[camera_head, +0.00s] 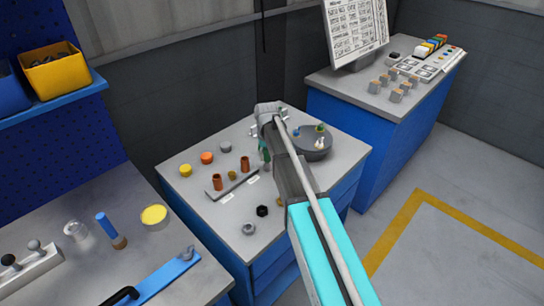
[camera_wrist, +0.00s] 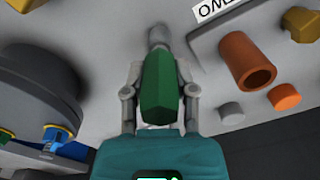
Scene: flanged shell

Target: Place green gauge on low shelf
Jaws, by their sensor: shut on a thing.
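The green gauge (camera_wrist: 158,85), a green faceted body with a grey rounded end, is between the two grey fingers of my gripper (camera_wrist: 161,92) in the wrist view. The fingers are shut on it from both sides. Its grey end points away from my palm, over the grey bench top; I cannot tell whether it touches.
The middle bench (camera_head: 183,203) carries a rack with copper tubes (camera_head: 217,182), orange, yellow and grey caps, and a round grey platform (camera_head: 313,150). A yellow bin (camera_head: 54,72) stands on the shelf. A monitor (camera_head: 355,32) is at the back. Floor at right is clear.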

